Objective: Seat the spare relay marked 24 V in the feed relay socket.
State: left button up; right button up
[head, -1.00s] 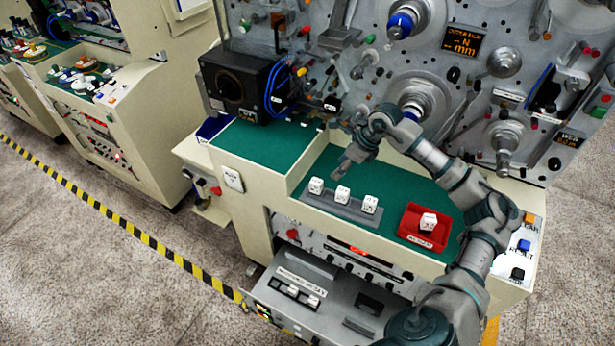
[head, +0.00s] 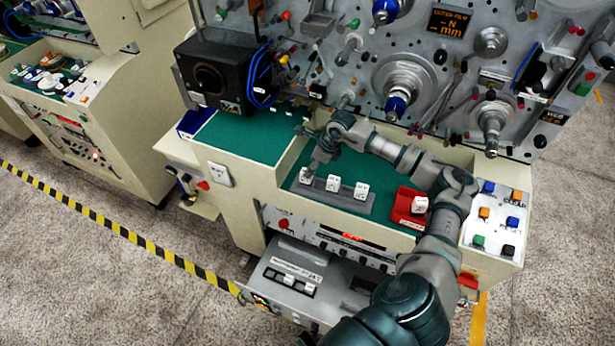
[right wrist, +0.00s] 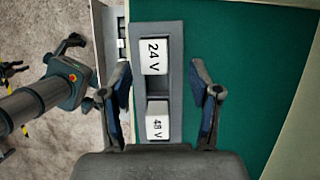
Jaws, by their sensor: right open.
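A white relay marked 24 V (right wrist: 153,55) sits in the grey rack (right wrist: 174,30) with a 48 V relay (right wrist: 157,121) beside it. In the head view the rack (head: 345,203) holds three white relays on the green bench. My right gripper (right wrist: 161,75) is open above the rack. Its fingers are either side of the relay row, nearer the 48 V relay, with nothing gripped. In the head view the right gripper (head: 314,167) is over the rack's left end. My left gripper (right wrist: 82,72) shows small in the wrist view, fingers apart. The pulled-out drawer (head: 262,288) has seated relays and a dark opening.
A red tray (head: 400,222) with one white relay stands right of the rack. A black box (head: 205,80) and the spindle panel (head: 350,65) rise behind the bench. A push-button panel (head: 500,225) is at the right. Green bench left of the rack is clear.

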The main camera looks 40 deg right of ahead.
jog(key=x, duration=0.2)
jog(key=p+x, duration=0.1)
jog(key=x, duration=0.1)
jog(key=shift+a+f, duration=0.15)
jog(key=shift+a, duration=0.3)
jog(key=shift+f, duration=0.15)
jog(key=shift+d, duration=0.25)
grip_shut()
pick_arm(q)
jog(key=shift+s+a+r, duration=0.15)
jog(key=shift+s+r, duration=0.3)
jog(key=shift+r, duration=0.1)
pick_arm(e)
jog(key=shift+a, duration=0.15)
